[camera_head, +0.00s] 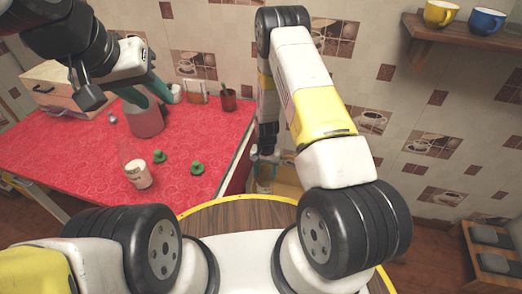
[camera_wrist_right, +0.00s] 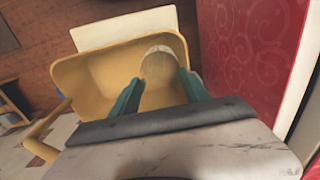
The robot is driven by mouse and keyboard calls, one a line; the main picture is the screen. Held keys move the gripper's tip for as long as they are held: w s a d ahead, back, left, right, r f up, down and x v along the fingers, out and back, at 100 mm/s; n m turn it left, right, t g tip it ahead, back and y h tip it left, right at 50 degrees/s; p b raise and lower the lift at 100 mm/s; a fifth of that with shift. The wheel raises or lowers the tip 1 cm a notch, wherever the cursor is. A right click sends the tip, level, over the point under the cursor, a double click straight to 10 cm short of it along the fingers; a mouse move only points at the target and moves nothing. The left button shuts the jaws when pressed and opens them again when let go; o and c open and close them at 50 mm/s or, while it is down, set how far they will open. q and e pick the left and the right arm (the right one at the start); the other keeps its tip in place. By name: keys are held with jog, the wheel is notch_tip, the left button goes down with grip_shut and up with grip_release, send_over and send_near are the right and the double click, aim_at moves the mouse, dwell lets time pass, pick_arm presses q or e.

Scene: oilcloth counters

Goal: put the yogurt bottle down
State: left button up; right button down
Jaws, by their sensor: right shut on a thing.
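My right gripper (camera_wrist_right: 160,90) is shut on a rounded, see-through bottle-like thing (camera_wrist_right: 158,68) with a pale end, likely the yogurt bottle. It is held between the teal fingers over a yellow hollow thing (camera_wrist_right: 85,75). In the head view the right gripper (camera_head: 265,160) hangs low beyond the counter's right edge, and the held thing (camera_head: 264,182) shows partly below it. A clear bottle with white contents and a label (camera_head: 138,175) stands on the red counter (camera_head: 75,140). My left gripper (camera_head: 148,92) has its teal fingers apart, over or in front of a grey pot (camera_head: 146,121).
Two small green things (camera_head: 197,168) lie near the bottle on the counter. A wall shelf (camera_head: 465,37) with mugs is at upper right.

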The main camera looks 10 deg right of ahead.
jog(key=shift+f, duration=0.55)
jog(key=c, duration=0.5)
grip_release()
jog(key=shift+r, duration=0.1)
